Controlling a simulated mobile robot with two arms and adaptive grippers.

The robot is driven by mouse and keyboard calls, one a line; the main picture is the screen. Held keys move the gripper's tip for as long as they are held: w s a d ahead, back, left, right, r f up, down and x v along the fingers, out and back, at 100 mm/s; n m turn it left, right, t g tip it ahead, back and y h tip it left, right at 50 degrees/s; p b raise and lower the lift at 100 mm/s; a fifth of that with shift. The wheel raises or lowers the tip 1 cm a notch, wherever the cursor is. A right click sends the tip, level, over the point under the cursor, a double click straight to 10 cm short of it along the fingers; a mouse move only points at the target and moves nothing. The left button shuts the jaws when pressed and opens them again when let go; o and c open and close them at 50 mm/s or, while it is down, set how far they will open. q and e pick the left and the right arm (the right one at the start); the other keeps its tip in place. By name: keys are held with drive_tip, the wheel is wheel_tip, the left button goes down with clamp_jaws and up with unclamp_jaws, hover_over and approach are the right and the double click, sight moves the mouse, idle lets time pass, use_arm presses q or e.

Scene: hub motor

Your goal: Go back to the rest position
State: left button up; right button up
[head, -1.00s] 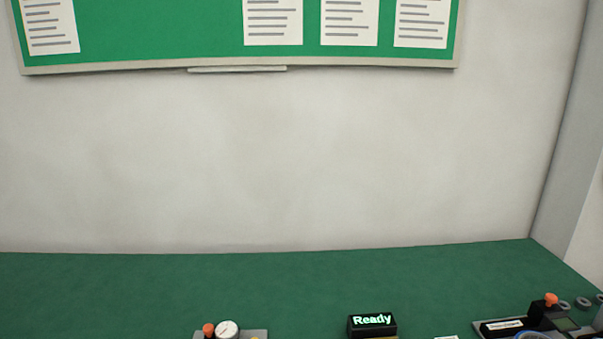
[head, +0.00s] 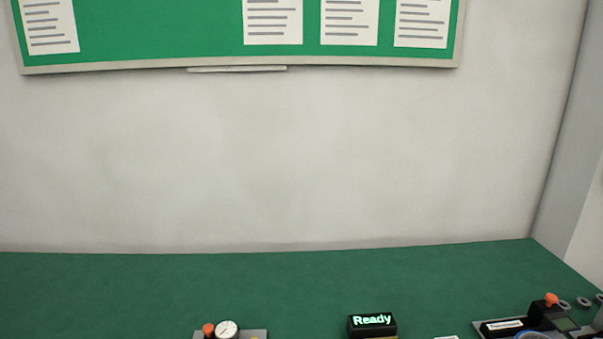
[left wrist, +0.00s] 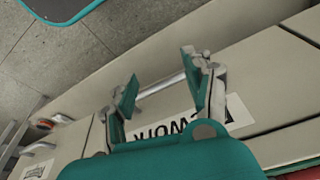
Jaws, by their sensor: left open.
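My left gripper (left wrist: 162,95) shows in the left wrist view. Its two fingers with teal pads are spread apart and nothing is between them. Behind the fingers is a pale drawer front with a metal bar handle (left wrist: 160,86) and a white label (left wrist: 190,119) with black letters, partly covered by the gripper. I cannot tell if the fingers touch the handle. Neither gripper shows in the head view, and my right gripper is in no view.
The green bench top (head: 150,285) is clear along the back. A gauge fixture (head: 227,330), a black display reading "Ready" (head: 371,323) and a device with an orange knob (head: 551,300) stand at the front. A grey floor (left wrist: 50,60) shows in the wrist view.

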use_arm(q)
drive_tip(key=s+a+f+g, duration=0.1)
drive_tip(key=s+f, duration=0.9)
drive_tip(key=f, duration=0.4)
drive_tip(key=s+a+f, duration=0.2)
drive_tip(key=s+f, duration=0.7)
drive_tip(key=f, duration=0.4)
drive_tip(key=shift+s+a+f+g, duration=0.15)
drive_tip(key=shift+s+f+g, duration=0.2)
drive_tip(key=shift+g, duration=0.05)
